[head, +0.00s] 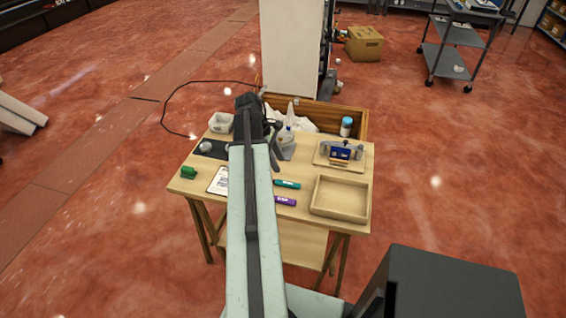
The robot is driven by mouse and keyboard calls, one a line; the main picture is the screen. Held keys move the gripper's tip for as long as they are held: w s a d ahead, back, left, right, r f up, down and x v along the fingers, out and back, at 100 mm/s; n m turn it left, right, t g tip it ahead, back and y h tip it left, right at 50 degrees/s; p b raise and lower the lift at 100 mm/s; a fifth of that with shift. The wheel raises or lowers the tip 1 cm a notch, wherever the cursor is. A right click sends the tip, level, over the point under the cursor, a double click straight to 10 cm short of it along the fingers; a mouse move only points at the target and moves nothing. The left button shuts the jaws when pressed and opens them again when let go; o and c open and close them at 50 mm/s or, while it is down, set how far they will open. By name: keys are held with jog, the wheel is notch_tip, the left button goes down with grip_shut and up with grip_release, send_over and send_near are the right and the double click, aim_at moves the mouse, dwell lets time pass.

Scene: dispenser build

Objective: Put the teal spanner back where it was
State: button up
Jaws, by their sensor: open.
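A short teal bar (288,184) with pale markings lies on the wooden table, just right of my arm. It is the only teal tool-like thing I see, but it is too small to tell surely that it is the spanner. My gripper (268,134) is over the back middle of the table, behind the teal bar and apart from it. It is open; its fingertips are small and partly hidden by my own arm, and I see nothing held.
A purple bar (285,201) lies in front of the teal one. An empty wooden tray (340,214) is at the front right, a board (325,160) with a blue device behind it. A green object (188,172), white sheet (218,181) and white bin (221,122) are left.

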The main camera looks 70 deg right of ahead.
jog(key=shift+v, duration=1.05)
jog(key=w+a+f+t+h, duration=0.1)
jog(key=w+a+t, duration=0.1)
jog(key=w+a, duration=2.4)
jog(key=a, duration=0.8)
jog(key=w+a+t, duration=0.1)
jog(key=w+a, duration=0.3)
jog(key=a, duration=0.7)
jog(key=w+a+t+y, duration=0.1)
jog(key=w+a, duration=0.3)
jog(key=a, duration=0.8)
jog(key=shift+w+a+f+m, duration=0.2)
jog(key=shift+a+f+m, duration=0.15)
jog(key=shift+f, duration=0.1)
